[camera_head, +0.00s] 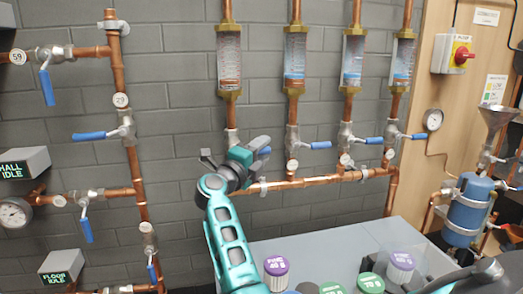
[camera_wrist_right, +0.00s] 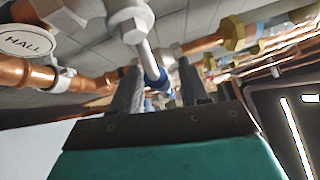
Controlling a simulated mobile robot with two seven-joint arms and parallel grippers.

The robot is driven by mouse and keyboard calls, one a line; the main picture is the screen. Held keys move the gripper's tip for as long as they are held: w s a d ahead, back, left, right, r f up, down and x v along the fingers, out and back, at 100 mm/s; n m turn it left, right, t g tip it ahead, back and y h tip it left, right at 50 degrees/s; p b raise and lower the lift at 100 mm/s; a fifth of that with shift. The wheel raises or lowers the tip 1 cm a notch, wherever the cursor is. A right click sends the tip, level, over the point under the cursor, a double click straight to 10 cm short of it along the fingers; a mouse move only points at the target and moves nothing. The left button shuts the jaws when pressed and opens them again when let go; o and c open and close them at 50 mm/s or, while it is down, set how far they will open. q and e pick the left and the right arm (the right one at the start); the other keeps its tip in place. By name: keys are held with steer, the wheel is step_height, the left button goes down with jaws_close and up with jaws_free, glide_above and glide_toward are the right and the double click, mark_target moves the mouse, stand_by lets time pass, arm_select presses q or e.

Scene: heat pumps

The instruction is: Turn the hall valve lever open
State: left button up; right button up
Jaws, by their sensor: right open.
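The hall valve lever has a white metal stem and a blue handle (camera_wrist_right: 155,77). In the right wrist view it reaches between the two dark fingers of my right gripper (camera_wrist_right: 160,90), which is open around it; I cannot tell whether a finger touches it. A round HALL tag (camera_wrist_right: 27,42) sits at the left. In the head view my right gripper (camera_head: 235,163) is in front of the leftmost flow meter's valve and hides most of it. A bit of blue handle (camera_head: 264,151) shows beside the gripper. My left gripper is not in view.
Three similar valves with blue levers (camera_head: 321,145) stand to the right along the copper manifold pipe (camera_head: 300,182). Glass flow meters (camera_head: 229,60) rise above. A grey worktop (camera_head: 340,245) with several capped jars (camera_head: 276,266) lies below. More valves and pipes (camera_head: 119,70) are at the left.

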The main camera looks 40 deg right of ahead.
steer(key=shift+d, duration=0.15)
steer(key=shift+c, duration=0.2)
jaws_close()
stand_by(0.4)
